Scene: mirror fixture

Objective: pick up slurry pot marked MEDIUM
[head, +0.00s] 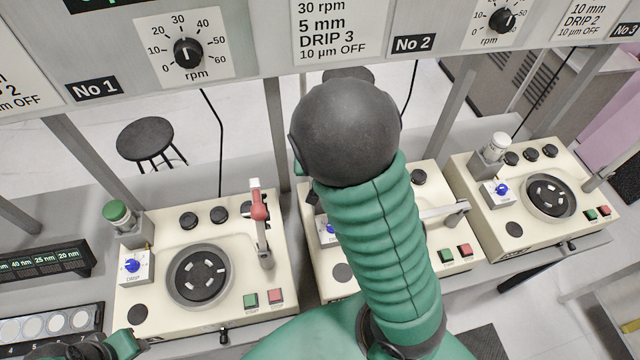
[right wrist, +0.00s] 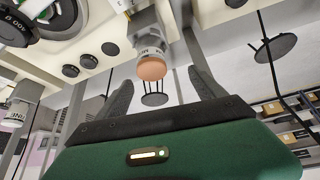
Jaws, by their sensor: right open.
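A slurry pot with an orange-tan cap (right wrist: 151,69) sits in a grey holder (right wrist: 150,28) in the right wrist view. The print on its label is too small to read. My right gripper (right wrist: 159,78) is open, with one finger on each side of the cap and nothing gripped. In the head view, my right arm hides the middle machine's pot and the gripper. A green-capped pot (head: 117,213) stands on the left machine, and a white-capped pot (head: 496,146) on the right machine. My left gripper does not clearly show; only green arm parts appear at the bottom left.
Left machine (head: 170,310), middle machine (head: 325,280) and right machine (head: 480,240) stand in a row under a sign panel (head: 270,40). A black stool (head: 146,138) stands behind.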

